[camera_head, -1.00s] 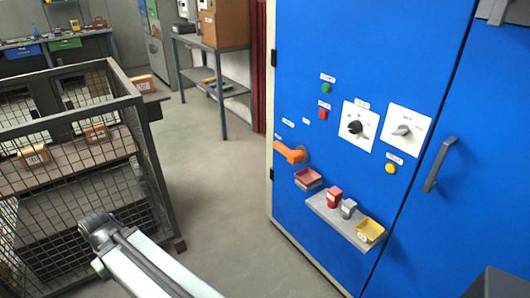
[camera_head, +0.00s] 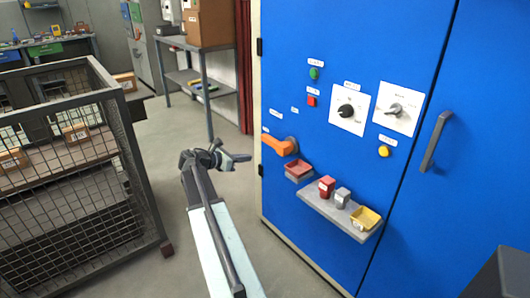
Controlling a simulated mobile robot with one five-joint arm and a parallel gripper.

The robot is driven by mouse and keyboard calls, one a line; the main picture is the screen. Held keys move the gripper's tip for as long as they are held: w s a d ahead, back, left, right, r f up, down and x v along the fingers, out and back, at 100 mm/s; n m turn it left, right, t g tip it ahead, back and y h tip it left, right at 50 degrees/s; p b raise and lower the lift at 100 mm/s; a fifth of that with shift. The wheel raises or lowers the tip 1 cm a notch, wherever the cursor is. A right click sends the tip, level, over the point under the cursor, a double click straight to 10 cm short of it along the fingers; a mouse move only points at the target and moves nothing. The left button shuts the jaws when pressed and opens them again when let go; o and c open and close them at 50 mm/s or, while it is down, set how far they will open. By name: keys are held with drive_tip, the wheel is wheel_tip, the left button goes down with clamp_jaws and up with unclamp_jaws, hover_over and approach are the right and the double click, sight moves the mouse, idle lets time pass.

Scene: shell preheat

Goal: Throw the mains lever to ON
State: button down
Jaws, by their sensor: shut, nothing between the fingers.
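The mains lever (camera_head: 276,144) is an orange handle on a grey round hub, low on the left side of the blue cabinet door (camera_head: 350,45). The handle points left from its hub, roughly level. Small labels sit above it and beside its free end; I cannot read them. My gripper (camera_head: 246,158) is at the end of my arm, left of and slightly below the lever in the picture. It is shut and empty, points right toward the cabinet, and appears apart from the lever.
A red tray (camera_head: 298,171) hangs just below the lever. A grey shelf (camera_head: 318,205) holds a red block (camera_head: 326,187), a grey block (camera_head: 342,197) and a yellow bin (camera_head: 365,218). A mesh cage cart (camera_head: 118,110) stands left. Open floor lies between cart and cabinet.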

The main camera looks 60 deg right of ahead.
sight(274, 143)
drive_tip(key=shift+s+d+r, duration=0.1)
drive_tip(key=shift+d+r, duration=0.05)
drive_tip(key=b+x, duration=0.3)
drive_tip(key=x, duration=0.6)
drive_tip(key=r+p, duration=0.3)
drive_tip(key=p, duration=0.1)
drive_tip(key=shift+s+d+r, duration=0.2)
drive_tip(key=shift+d+r, duration=0.2)
